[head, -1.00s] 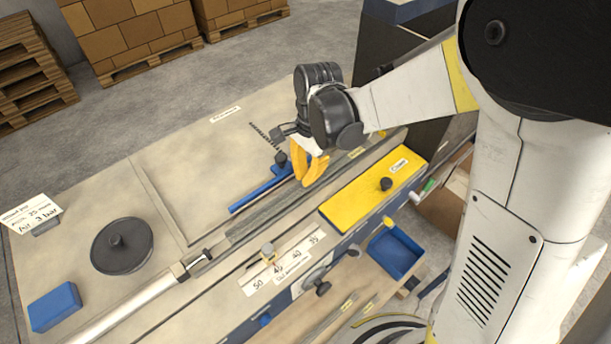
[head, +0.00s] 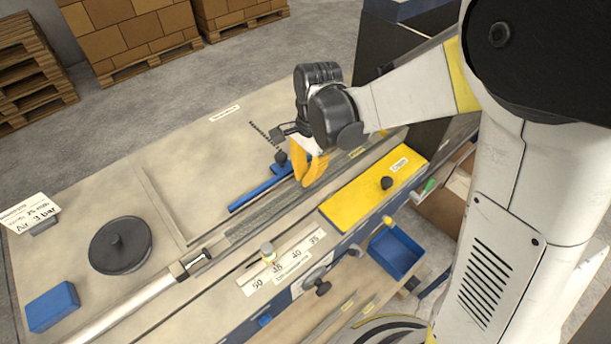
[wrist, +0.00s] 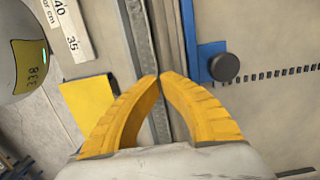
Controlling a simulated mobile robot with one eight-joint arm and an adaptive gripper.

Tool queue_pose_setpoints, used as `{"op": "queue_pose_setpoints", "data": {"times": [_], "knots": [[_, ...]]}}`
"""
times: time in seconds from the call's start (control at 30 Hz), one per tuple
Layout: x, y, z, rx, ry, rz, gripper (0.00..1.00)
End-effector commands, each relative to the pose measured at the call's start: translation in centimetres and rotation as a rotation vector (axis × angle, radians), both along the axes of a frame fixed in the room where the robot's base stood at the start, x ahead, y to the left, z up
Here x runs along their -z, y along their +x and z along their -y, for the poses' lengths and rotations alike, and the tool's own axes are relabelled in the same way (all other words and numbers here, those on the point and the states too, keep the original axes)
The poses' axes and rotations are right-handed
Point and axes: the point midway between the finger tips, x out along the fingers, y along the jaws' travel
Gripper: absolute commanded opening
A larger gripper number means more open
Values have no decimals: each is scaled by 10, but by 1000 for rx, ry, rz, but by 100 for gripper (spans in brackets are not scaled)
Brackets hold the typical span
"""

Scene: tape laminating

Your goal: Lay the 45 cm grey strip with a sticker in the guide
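A long grey strip-like band (head: 268,212) lies along the bench in the slot beside the blue guide bar (head: 262,190). It also shows in the wrist view (wrist: 141,38), running away under the fingertips. I cannot make out a sticker on it. My gripper (head: 309,184) points down over this band, near the right end of the blue bar. In the wrist view its yellow fingers (wrist: 160,77) come together at the tips, with almost no gap. Whether a thin edge is pinched between them is hidden.
A yellow cover (head: 365,195) lies right of the slot. A scale plate (head: 285,266) sits at the front, with a blue bin (head: 397,251) to its right. A metal cylinder (head: 125,310), a black disc (head: 120,245) and a blue block (head: 53,306) stand left. The back-left bench top is clear.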

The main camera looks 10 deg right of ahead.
Motion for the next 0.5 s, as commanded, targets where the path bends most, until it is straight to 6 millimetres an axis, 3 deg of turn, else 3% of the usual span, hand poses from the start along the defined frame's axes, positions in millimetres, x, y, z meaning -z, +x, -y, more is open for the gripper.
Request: {"op": "queue_pose_setpoints", "data": {"times": [0.37, 0.4, 0.5], "knots": [[1, 0, 0, 0, 0, 0, 0], [1, 0, 0, 0, 0, 0, 3], [1, 0, 0, 0, 0, 0, 31]]}}
